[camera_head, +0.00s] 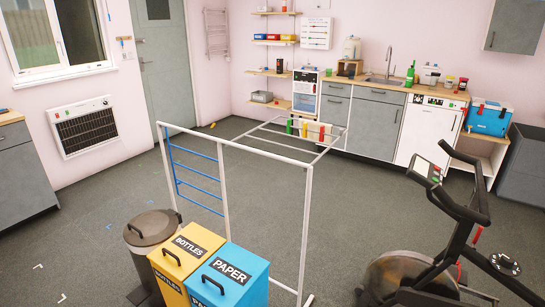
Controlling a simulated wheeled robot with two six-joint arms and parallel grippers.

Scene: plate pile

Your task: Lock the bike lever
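The exercise bike (449,254) stands at the right front, with black handlebars, a small console (425,169) and a brownish flywheel at the floor. A small red part (477,234) shows on or behind the bike frame below the handlebars. I cannot tell whether it is the lever or how it is set. The lower right part of the bike is cut off by the picture edge. Neither of my grippers is in view.
Yellow (172,261) and blue (233,272) bins and a dark round bin (153,228) stand front left of the bike. A white metal frame (309,220) rises beside them. A kitchen counter (376,87) lines the back wall. Grey floor is open in the middle.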

